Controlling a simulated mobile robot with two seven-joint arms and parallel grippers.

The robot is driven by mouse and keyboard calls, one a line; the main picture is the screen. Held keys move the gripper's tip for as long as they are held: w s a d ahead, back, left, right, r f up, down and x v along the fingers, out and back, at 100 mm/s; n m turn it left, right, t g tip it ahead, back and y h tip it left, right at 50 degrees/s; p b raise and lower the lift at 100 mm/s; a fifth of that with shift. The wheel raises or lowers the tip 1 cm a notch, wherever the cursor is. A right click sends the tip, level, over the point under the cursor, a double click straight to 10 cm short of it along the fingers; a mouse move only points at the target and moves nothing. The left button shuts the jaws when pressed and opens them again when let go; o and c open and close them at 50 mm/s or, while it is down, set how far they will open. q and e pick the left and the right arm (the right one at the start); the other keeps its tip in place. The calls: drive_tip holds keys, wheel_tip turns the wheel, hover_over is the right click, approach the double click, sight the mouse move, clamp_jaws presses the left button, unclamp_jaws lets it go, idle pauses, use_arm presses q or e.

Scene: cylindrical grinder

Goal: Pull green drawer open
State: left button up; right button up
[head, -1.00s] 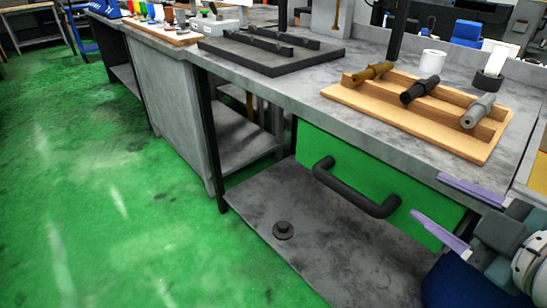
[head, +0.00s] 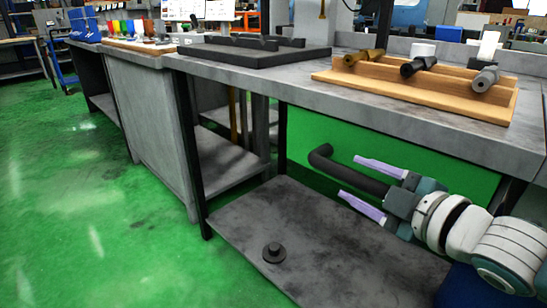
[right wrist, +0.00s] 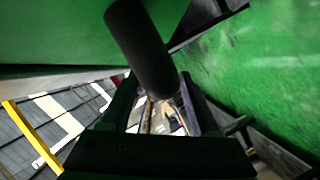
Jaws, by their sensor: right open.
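The green drawer (head: 450,166) sits under the grey bench top, its front facing me. Its thick black bar handle (head: 335,168) runs across the front. My right gripper (head: 349,177) is at the handle, with one pale purple finger above the bar and one below it. The fingers are spread, and the bar shows between them. In the right wrist view the handle (right wrist: 145,50) reaches down between the two open fingers (right wrist: 160,95). I cannot tell if either finger touches it. The handle's right end is hidden behind my gripper. My left gripper is out of view.
The bench top (head: 240,85) carries a wooden rack (head: 420,95) with several cylindrical parts and a dark tray (head: 255,55). Below the drawer is a grey lower shelf (head: 330,250) with a small black knob-like part (head: 274,252). Green floor at left is clear.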

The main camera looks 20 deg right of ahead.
drive_tip(key=shift+x, duration=0.75)
drive_tip(key=shift+c, duration=0.4)
clamp_jaws()
idle(0.5)
